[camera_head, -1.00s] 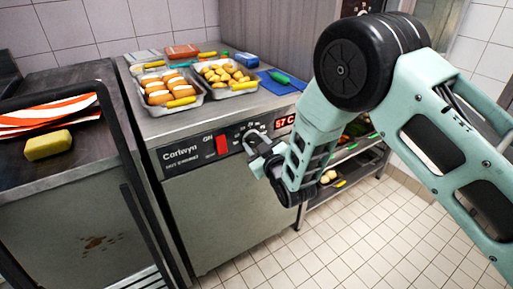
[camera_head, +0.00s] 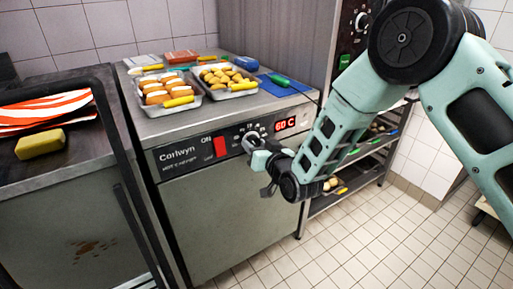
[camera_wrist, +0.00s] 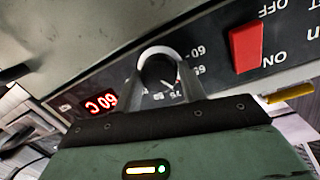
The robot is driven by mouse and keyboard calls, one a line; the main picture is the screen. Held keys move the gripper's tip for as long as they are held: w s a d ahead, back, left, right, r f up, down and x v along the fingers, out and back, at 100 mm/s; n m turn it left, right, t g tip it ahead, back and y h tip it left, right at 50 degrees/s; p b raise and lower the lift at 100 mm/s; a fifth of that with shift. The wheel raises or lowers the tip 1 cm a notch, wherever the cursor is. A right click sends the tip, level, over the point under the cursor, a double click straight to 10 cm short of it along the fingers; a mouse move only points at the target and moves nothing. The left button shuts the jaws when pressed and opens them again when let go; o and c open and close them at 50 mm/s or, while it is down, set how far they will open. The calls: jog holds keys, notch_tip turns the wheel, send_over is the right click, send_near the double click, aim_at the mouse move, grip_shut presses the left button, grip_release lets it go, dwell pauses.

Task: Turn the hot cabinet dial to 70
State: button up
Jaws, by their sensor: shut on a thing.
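The hot cabinet (camera_head: 230,215) has a dark front panel lettered "Carlwyn". Its red display (camera_head: 286,124) reads 60 C and also shows upside down in the wrist view (camera_wrist: 100,103). My gripper (camera_head: 252,141) is at the panel, between the red switch and the display. In the wrist view its fingers are shut on the dark round dial (camera_wrist: 158,70), one on each side. Scale numbers such as 60 and 65 show beside the dial. The fingers hide part of the dial, and its exact pointing is hard to read. In the head view my gripper covers most of it.
A red ON/OFF switch (camera_head: 220,147) sits left of the dial. Trays of food (camera_head: 228,92) stand on the cabinet top. A shelf rack (camera_head: 350,172) stands to the right, and a dark counter (camera_head: 90,150) to the left.

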jog(key=shift+w+r, duration=0.15)
jog(key=o, duration=1)
jog(key=shift+a, duration=0.15)
jog(key=shift+s+d, duration=0.2)
jog(key=shift+s, duration=0.05)
jog(key=v, duration=1.7)
jog(key=shift+b, duration=0.35)
jog(key=shift+a, duration=0.15)
